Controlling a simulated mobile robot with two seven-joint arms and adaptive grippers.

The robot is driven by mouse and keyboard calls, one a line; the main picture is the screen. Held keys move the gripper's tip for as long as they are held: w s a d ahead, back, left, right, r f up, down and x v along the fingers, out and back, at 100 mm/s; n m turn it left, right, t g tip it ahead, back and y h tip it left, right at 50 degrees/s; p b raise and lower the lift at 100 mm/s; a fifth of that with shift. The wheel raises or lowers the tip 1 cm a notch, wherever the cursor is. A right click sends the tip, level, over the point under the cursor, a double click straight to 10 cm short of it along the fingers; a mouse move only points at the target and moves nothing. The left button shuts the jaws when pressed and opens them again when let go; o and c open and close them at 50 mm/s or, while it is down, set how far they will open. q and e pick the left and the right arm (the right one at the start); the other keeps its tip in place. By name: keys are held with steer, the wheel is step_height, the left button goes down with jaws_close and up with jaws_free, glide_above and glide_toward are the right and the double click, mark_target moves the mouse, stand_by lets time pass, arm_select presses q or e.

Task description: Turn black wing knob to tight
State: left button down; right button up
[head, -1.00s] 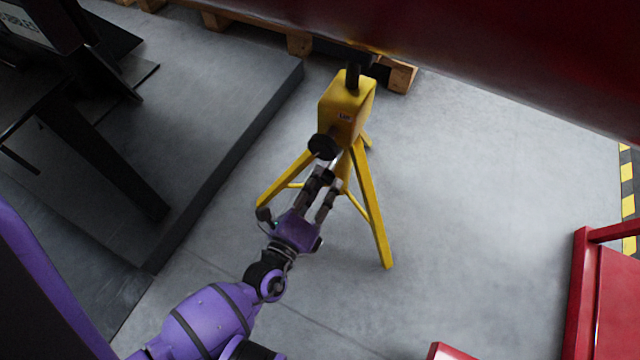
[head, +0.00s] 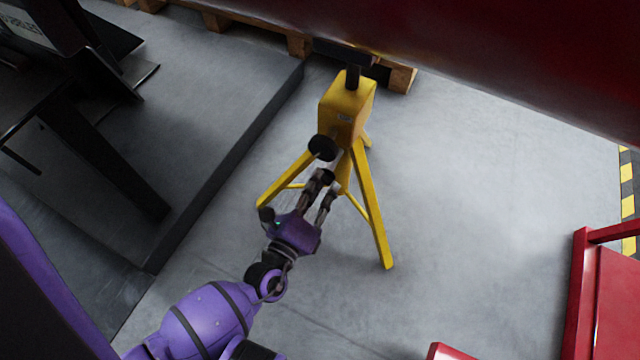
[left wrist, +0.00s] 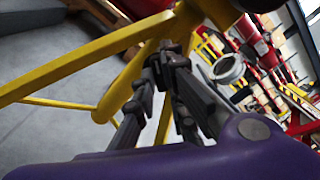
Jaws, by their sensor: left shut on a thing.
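A yellow stand on splayed legs (head: 345,108) stands on the grey floor. A round black knob (head: 322,147) sticks out from its front left side. My left gripper (head: 326,180) is just below this round knob, in front of the stand's lower post. In the left wrist view its fingers (left wrist: 165,58) come together on a small dark part against the yellow post. This part looks like the black wing knob, but the fingers hide most of it. I cannot tell how far it is turned. My right gripper is not in view.
A dark upright with a crossbar (head: 345,52) tops the stand. A large red body (head: 480,50) hangs across the upper right. A dark raised platform (head: 220,110) lies at left, and red furniture (head: 605,290) at lower right. The floor right of the stand is clear.

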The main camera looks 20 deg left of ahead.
arm_select(q)
steer(key=m+p, duration=0.1)
steer(key=m, duration=0.4)
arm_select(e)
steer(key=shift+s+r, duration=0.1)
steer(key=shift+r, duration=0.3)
arm_select(q)
steer(key=m+p, duration=0.1)
steer(key=m, duration=0.3)
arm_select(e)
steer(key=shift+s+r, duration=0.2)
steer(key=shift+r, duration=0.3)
arm_select(q)
steer(key=shift+m, duration=0.5)
steer(key=shift+f, duration=0.1)
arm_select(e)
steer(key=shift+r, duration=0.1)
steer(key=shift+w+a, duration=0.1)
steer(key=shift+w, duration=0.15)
